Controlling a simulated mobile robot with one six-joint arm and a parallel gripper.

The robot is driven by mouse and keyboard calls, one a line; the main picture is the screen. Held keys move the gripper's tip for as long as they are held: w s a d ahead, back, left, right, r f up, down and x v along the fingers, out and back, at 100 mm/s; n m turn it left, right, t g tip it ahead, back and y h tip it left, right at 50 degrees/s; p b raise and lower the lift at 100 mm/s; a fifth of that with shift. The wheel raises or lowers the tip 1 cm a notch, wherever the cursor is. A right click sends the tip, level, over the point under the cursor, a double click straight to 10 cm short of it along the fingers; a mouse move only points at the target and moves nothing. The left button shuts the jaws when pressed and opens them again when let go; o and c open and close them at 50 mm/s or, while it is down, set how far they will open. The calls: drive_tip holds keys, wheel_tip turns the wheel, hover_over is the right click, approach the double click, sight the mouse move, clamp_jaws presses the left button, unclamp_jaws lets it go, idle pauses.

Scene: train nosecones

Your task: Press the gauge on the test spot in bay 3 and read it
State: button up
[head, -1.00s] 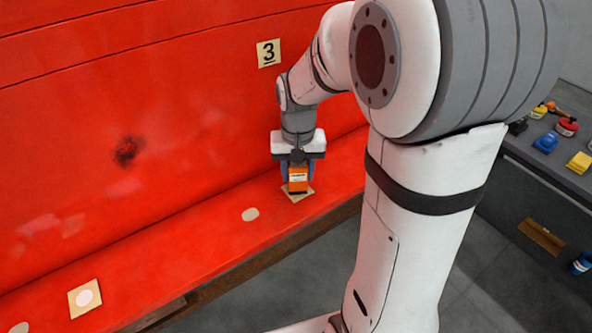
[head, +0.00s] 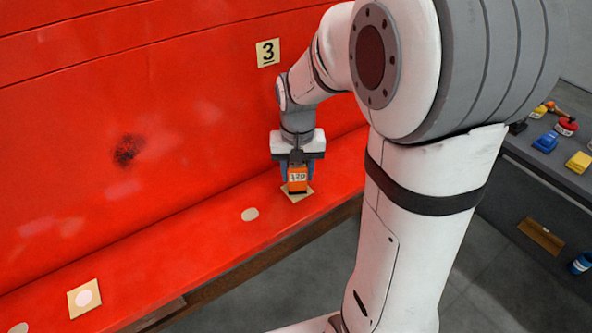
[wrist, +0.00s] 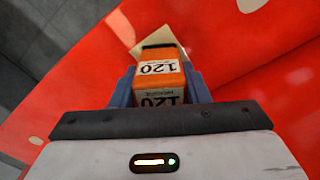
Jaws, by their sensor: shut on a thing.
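My gripper (head: 298,177) is shut on the orange gauge (head: 298,187), with blue fingers on both sides of it. The gauge is upright at the tan square (head: 297,199) on the red ledge, below the yellow plate marked 3 (head: 268,53). Its underside appears to meet the square, but the contact itself is hidden. The test spot under the gauge is hidden.
Another tan square with a pale disc (head: 85,298) lies at the ledge's left. A bare pale spot (head: 250,214) lies between the squares. The red wall has a dark smudge (head: 128,150). A grey bench at right holds several coloured items, including a yellow one (head: 579,162).

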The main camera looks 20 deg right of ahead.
drive_tip(key=shift+r, duration=0.1)
drive_tip(key=shift+r+p, duration=2.6)
drive_tip(key=shift+r, duration=0.85)
drive_tip(key=shift+f, duration=0.1)
